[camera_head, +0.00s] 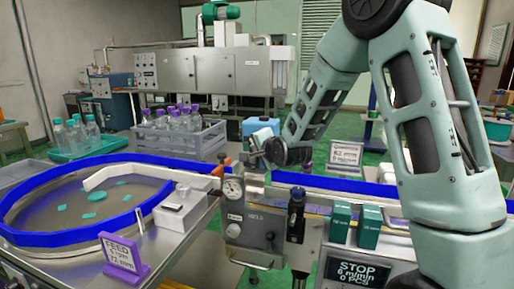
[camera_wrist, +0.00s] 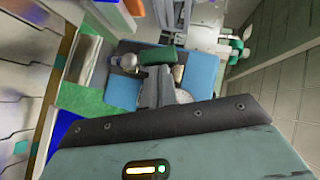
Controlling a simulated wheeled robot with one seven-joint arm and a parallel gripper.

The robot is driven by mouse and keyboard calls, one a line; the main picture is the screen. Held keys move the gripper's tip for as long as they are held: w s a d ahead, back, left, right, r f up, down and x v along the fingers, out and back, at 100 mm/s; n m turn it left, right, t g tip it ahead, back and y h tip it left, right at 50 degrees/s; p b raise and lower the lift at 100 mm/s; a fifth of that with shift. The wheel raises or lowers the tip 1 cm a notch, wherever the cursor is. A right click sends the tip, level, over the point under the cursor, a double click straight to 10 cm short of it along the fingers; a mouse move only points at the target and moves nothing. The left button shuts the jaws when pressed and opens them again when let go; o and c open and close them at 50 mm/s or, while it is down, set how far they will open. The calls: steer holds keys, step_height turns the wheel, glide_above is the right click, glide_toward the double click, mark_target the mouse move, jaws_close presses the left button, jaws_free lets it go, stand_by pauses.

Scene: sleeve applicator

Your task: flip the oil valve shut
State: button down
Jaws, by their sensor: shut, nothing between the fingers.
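My gripper (camera_head: 253,160) is shut and empty at the end of my arm, just above and behind the steel machine head (camera_head: 250,225) in the head view. A round pressure gauge (camera_head: 233,188) sits on the head's upper left. A small orange part (camera_head: 220,168) stands just left of my gripper, above the gauge. I cannot tell whether it is the oil valve's lever, or whether my gripper touches anything. No valve is clear in the wrist view, where my dark-edged teal housing covers the bottom.
A blue-rimmed round feed table (camera_head: 100,160) is at left, with a purple FEED sign (camera_head: 123,258) before it. Green boxes (camera_head: 370,226) and a STOP display (camera_head: 358,272) stand right of the head. A crate of purple-capped bottles (camera_head: 180,138) is behind.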

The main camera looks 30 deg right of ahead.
mark_target(245, 144)
steer(key=shift+r, duration=0.1)
steer(key=w+a+r+n+g+p, duration=0.1)
steer(key=g+p, duration=0.1)
steer(key=p, duration=0.3)
steer(key=shift+w+a+n, duration=0.1)
steer(key=shift+n, duration=0.2)
steer(key=n+g+h+p, duration=0.1)
steer(key=p, duration=0.3)
steer(key=w+a+g+p, duration=0.1)
steer(key=p, duration=0.4)
steer(key=shift+w+r+n+g+h, duration=0.1)
steer(key=shift+w+n+g+h, duration=0.05)
steer(key=shift+n+g+h, duration=0.25)
steer(key=shift+w+a+f+n+g+h+p, duration=0.25)
steer(key=shift+w+a+f+g+p, duration=0.25)
steer(key=shift+p, duration=1.2)
steer(key=shift+w+a+f+n+g+h+p, duration=0.3)
steer(key=shift+w+f+p, duration=0.4)
steer(key=shift+p, duration=0.95)
steer(key=shift+s+f, duration=0.1)
steer(key=shift+f, duration=0.1)
steer(key=shift+r, duration=0.1)
